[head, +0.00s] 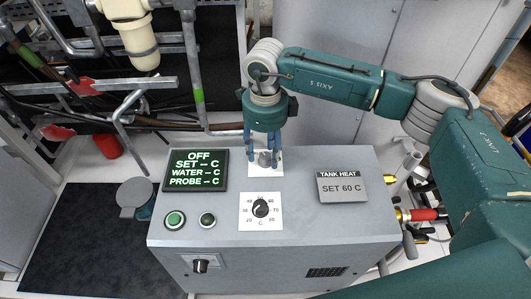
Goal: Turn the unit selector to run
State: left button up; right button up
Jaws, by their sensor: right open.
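A grey control box stands in the middle of the head view. Near its back edge a small grey knob (264,160) sits on a white plate (266,173); the plate's lettering is hidden, so I cannot read it as the unit selector. My right gripper (264,154) points down at this knob, its blue fingers open on either side of it. I cannot tell whether they touch it. The display (195,170) reads OFF, with SET, WATER and PROBE showing dashes. My left gripper is not in view.
A black dial (261,209) with a temperature scale is in front of the gripper. Two green buttons (175,219) are at the left, and a front knob (201,265) is below. A TANK HEAT plate (342,187) reads SET 60 C. Pipes (193,65) rise behind the box.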

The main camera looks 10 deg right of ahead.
aim_at(265, 155)
notch_tip(265, 155, up, 11)
dwell(0.3)
dwell(0.4)
